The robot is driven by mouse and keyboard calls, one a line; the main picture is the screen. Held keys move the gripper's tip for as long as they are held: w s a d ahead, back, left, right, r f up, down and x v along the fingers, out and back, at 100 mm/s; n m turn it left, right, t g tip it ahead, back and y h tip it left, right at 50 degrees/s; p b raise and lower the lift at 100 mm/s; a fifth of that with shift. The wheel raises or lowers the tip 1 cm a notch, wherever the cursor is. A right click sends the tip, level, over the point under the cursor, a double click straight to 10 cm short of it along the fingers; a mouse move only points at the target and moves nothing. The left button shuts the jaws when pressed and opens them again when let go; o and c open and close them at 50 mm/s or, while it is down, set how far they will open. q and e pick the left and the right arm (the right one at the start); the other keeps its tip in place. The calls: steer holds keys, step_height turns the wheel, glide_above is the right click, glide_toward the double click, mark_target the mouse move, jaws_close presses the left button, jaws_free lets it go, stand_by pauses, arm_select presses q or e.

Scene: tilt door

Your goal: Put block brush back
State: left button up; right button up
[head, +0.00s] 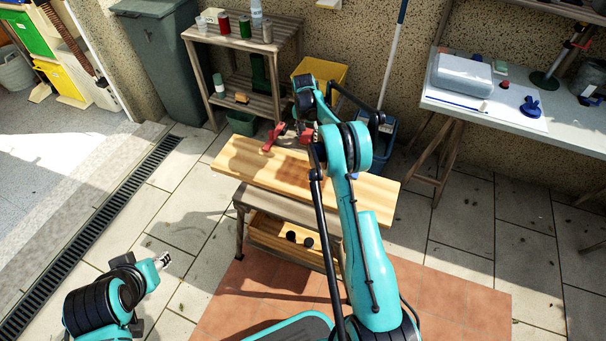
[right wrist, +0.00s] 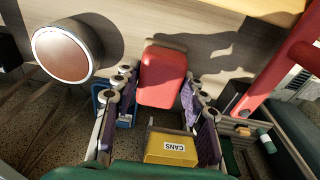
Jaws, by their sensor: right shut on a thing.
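My right gripper (head: 302,128) is above the far side of the wooden plank (head: 345,184) on the workbench. In the right wrist view its purple-padded fingers (right wrist: 160,105) are shut on a red block (right wrist: 162,75) with rounded edges. The block also shows as a red patch in the head view (head: 307,136), partly hidden by my arm. A red clamp (head: 272,137) sits at the plank's far edge, left of the gripper. My left gripper (head: 162,260) is low at the left, away from the bench; its finger gap is unclear.
A slatted wooden shelf (head: 246,38) with cans and bottles stands behind the bench. A yellow bin (head: 322,70) marked CANS in the right wrist view and a blue bin (head: 388,135) stand beside it. A white-topped table (head: 485,110) is at right. Floor at left is clear.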

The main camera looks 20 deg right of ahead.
steer(key=shift+f, duration=0.35)
steer(key=o, duration=1.6)
steer(key=shift+c, duration=0.2)
step_height(320, 180, up, 12)
steer(key=a, duration=0.1)
steer(key=shift+s, duration=0.45)
